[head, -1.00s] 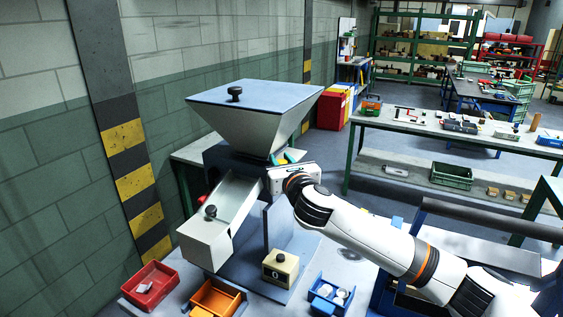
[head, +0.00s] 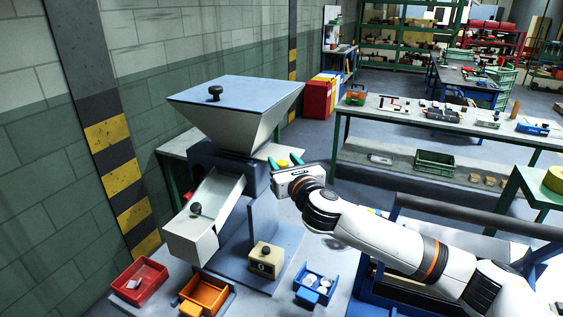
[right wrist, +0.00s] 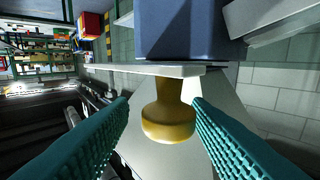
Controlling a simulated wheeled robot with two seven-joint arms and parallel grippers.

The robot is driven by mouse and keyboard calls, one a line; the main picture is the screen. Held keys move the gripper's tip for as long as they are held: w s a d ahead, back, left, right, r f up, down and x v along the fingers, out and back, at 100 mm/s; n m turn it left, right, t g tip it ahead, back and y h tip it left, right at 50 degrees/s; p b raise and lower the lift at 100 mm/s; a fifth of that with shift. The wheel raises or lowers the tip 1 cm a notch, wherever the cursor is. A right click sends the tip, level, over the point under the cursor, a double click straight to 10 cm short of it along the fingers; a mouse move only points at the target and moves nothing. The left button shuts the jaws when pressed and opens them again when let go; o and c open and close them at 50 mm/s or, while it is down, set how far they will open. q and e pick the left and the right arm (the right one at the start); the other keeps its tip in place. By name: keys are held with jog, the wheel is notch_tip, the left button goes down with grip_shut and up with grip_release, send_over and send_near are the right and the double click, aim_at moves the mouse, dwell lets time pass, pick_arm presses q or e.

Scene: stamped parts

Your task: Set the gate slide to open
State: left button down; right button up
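The gate slide is a pale flat plate (right wrist: 120,69) at the blue housing under the hopper (head: 236,122), with a yellow knob (right wrist: 168,118) on it. In the head view the knob (head: 283,163) shows right of the housing, by the fingers. My right gripper (head: 285,161) is open, its two green fingers on either side of the knob. In the right wrist view the right gripper (right wrist: 161,103) has a clear gap at the left finger; the right finger is very close to the knob, and I cannot tell if it touches. My left gripper is out of view.
A metal chute (head: 207,220) slopes down at the front left. A beige box with a black knob (head: 265,260) stands on the base plate. Red (head: 140,280), orange (head: 205,295) and blue (head: 314,284) bins line the front. A blue frame stands under my right arm.

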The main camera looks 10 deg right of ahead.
jog(key=shift+d, duration=0.1)
jog(key=shift+s, duration=0.5)
jog(key=s+d+b, duration=0.1)
jog(key=s+b, duration=0.2)
jog(key=s, duration=0.8)
jog(key=shift+d+b, duration=0.2)
jog(key=shift+b, duration=0.15)
